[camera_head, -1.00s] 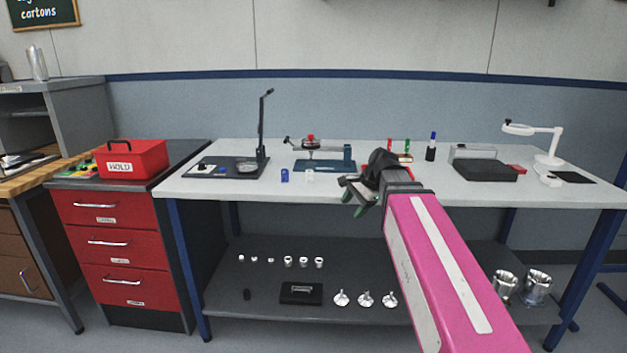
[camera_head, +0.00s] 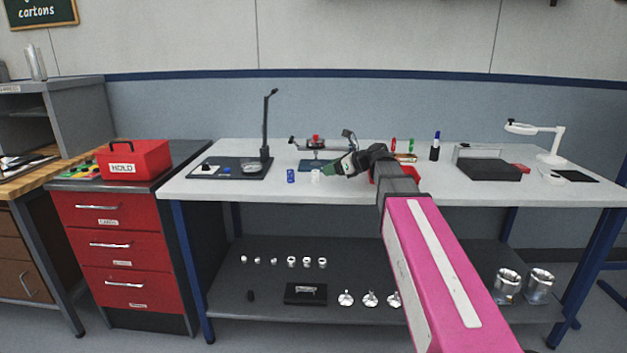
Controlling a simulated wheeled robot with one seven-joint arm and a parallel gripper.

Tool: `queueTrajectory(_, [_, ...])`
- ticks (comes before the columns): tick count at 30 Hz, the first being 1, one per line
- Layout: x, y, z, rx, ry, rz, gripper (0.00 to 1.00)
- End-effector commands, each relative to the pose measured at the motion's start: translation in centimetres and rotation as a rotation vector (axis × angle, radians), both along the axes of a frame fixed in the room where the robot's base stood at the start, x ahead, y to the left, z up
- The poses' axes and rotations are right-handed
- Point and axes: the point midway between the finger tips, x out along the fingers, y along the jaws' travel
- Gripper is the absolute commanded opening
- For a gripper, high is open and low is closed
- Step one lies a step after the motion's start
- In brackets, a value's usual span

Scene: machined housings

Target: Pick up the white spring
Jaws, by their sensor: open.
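The white spring (camera_head: 315,175) is a small white piece on the bench top, just right of a small blue spring (camera_head: 291,175). My gripper (camera_head: 331,170) is open, its fingers pointing left with green on them, at the right side of the white spring and very close to it. From this view I cannot tell whether the fingers are around the spring or only beside it. My pink arm (camera_head: 440,270) reaches in from the lower right.
A blue-based fixture (camera_head: 312,163) stands just behind the springs. A black stand with a post (camera_head: 232,167) is to the left. A red tray (camera_head: 380,176) is partly hidden behind my wrist. A black bottle with a blue cap (camera_head: 435,149) stands to the right. The bench's front left is clear.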

Motion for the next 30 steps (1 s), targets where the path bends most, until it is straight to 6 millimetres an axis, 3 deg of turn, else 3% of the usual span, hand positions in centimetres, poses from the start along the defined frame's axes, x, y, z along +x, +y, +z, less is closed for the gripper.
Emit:
queueTrajectory(6, [1.3,2.8,-1.3,-0.002,0.0,0.004,0.61])
queueTrajectory(14, [1.9,4.2,-1.9,-0.003,-0.002,0.003,0.61])
queueTrajectory(22, [3.2,7.4,-3.3,-0.004,-0.001,0.004,0.61])
queueTrajectory(30, [3.3,7.7,-3.5,-0.004,-0.002,0.002,0.61])
